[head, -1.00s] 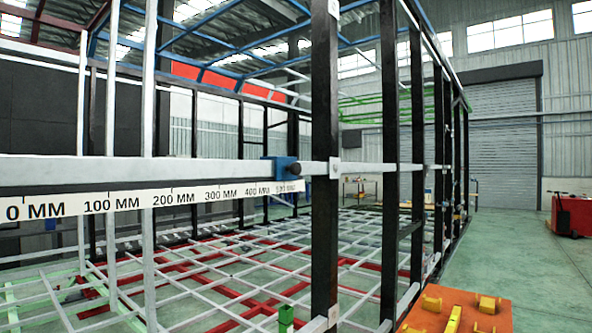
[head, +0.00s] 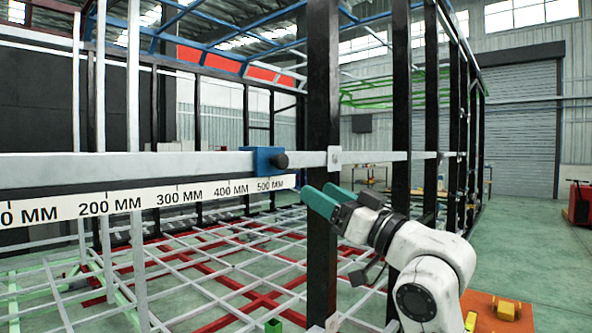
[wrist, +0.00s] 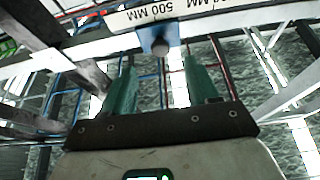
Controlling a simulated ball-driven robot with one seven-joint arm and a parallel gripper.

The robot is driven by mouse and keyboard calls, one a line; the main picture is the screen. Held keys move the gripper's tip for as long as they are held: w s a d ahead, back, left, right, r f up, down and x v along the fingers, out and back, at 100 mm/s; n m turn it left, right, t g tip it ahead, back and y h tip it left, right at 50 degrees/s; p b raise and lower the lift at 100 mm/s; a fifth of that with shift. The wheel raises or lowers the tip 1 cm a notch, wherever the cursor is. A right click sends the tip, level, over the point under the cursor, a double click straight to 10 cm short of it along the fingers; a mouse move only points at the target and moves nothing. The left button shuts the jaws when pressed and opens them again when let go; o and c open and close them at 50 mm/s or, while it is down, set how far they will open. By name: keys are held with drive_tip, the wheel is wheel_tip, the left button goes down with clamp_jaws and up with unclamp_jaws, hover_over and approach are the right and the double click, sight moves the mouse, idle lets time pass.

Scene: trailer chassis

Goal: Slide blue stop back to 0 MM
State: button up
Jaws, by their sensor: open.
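The blue stop (head: 264,160) with a dark round knob sits on the grey horizontal rail (head: 150,165), at about the 500 MM mark of the white scale strip (head: 150,198). The 0 MM end is out of the head view at the left. My gripper (head: 321,199), with green fingers, is below and to the right of the stop, in front of a black post, and apart from the stop. In the wrist view the blue stop (wrist: 158,38) shows beyond and between the two spread fingers (wrist: 158,85). The gripper is open and empty.
A black upright post (head: 322,100) stands just right of the stop, with a small bracket on the rail. Thin grey uprights (head: 133,80) stand behind the rail at the left. An orange table (head: 490,312) with yellow parts is at the lower right.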

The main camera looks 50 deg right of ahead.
sight(284, 162)
drive_tip(key=p+x, duration=0.1)
drive_tip(key=x, duration=0.2)
drive_tip(key=r+p+x, duration=0.1)
drive_tip(key=x, duration=0.3)
drive_tip(key=p+x, duration=0.1)
drive_tip(key=x, duration=0.2)
drive_tip(key=shift+w+d+r, duration=0.1)
drive_tip(key=shift+r, duration=0.35)
clamp_jaws()
